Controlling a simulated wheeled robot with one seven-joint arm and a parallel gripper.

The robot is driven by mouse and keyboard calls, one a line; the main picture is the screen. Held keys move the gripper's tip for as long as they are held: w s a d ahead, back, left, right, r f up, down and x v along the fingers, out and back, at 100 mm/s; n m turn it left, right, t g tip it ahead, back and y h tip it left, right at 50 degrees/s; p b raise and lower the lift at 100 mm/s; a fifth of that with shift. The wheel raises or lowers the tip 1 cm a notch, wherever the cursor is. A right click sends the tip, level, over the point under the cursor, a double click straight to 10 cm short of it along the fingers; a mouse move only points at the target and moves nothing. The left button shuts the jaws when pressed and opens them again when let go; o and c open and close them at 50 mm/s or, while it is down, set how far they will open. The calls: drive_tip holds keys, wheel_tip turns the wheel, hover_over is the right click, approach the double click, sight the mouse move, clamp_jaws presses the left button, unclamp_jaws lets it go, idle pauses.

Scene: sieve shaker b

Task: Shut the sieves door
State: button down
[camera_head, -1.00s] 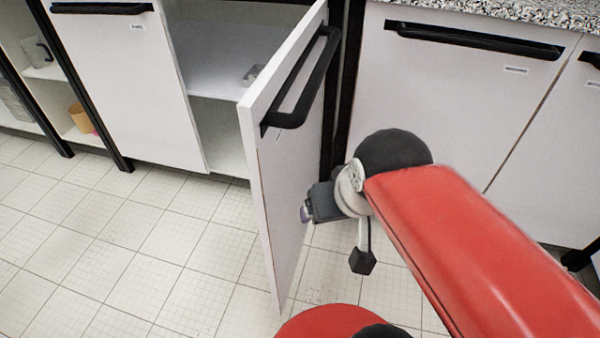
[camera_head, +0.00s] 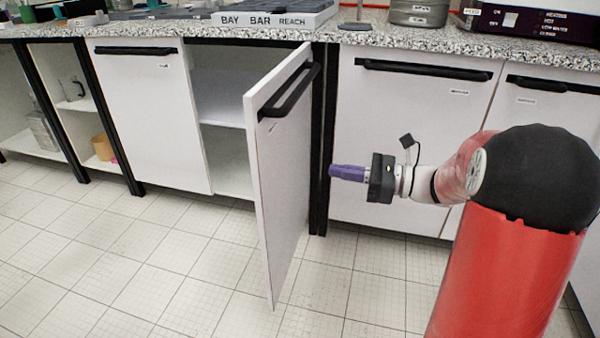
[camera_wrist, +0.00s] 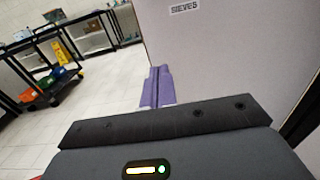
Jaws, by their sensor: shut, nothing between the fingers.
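The sieves door (camera_head: 283,180) is a white cabinet door with a black bar handle (camera_head: 290,91), standing wide open towards me. The wrist view shows its face with a "SIEVES" label (camera_wrist: 185,7). The cabinet opening (camera_head: 225,130) left of the door shows a shelf. My gripper (camera_head: 334,171), with purple fingers, is to the right of the door, on its outer-face side, pointing left. Its fingers (camera_wrist: 157,86) are shut and empty. In the head view they are apart from the door; the wrist view does not clearly show the gap.
A shut white door (camera_head: 145,120) is left of the opening, and more shut doors (camera_head: 410,140) are on the right. A speckled worktop (camera_head: 400,38) with trays and equipment runs above. The tiled floor (camera_head: 130,260) in front is clear.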

sight(265, 160)
drive_tip(key=x, duration=1.4)
drive_tip(key=shift+f, duration=0.1)
